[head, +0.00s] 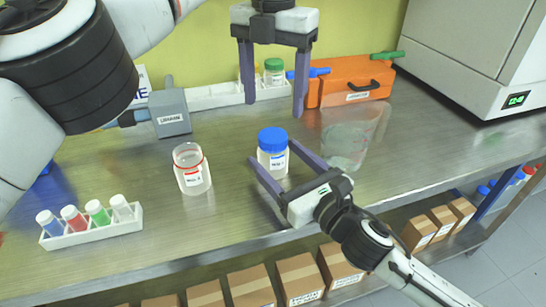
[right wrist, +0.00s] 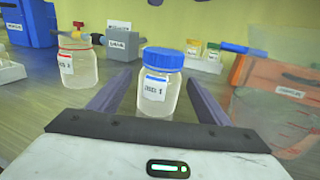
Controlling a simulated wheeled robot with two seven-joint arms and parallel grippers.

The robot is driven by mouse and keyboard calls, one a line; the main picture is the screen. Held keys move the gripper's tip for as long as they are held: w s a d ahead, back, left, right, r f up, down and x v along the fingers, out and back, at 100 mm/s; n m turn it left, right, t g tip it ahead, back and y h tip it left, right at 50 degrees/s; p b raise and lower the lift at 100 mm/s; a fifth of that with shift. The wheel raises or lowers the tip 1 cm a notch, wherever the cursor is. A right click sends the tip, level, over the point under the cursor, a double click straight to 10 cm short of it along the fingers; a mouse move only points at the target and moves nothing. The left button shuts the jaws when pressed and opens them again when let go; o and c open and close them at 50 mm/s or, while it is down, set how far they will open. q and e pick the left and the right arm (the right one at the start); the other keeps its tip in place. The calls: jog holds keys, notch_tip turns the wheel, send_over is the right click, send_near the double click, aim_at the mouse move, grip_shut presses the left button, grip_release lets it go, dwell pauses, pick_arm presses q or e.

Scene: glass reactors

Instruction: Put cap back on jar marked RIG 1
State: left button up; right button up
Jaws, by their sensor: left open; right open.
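A clear jar (head: 273,164) with a white label stands upright on the metal bench. The label seems to read RIG 1 in the right wrist view (right wrist: 155,92). A blue cap (head: 272,139) sits on its mouth; it also shows in the right wrist view (right wrist: 163,58). I cannot tell whether it is screwed tight. My right gripper (head: 272,152) is open and low, its fingers pointing at the jar from the front, one on each side. My left gripper (head: 274,108) is open and empty, pointing down above and behind the capped jar.
A second jar (head: 193,176) with a red band stands to the left. A clear graduated beaker (head: 345,148) stands close on the right. A rack (head: 95,231) of capped tubes is at front left. A grey device (head: 170,113) and an orange case (head: 350,86) stand at the back.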

pick_arm(q)
jog(key=shift+f+b, duration=0.45)
jog(key=shift+f, duration=0.05)
pick_arm(e)
jog(key=v, duration=0.9)
jog(key=shift+s+d+f, duration=0.15)
jog(key=shift+s+d, duration=0.05)
jog(key=shift+s, duration=0.1)
jog(key=shift+s+d, duration=0.2)
jog(key=shift+s, duration=0.1)
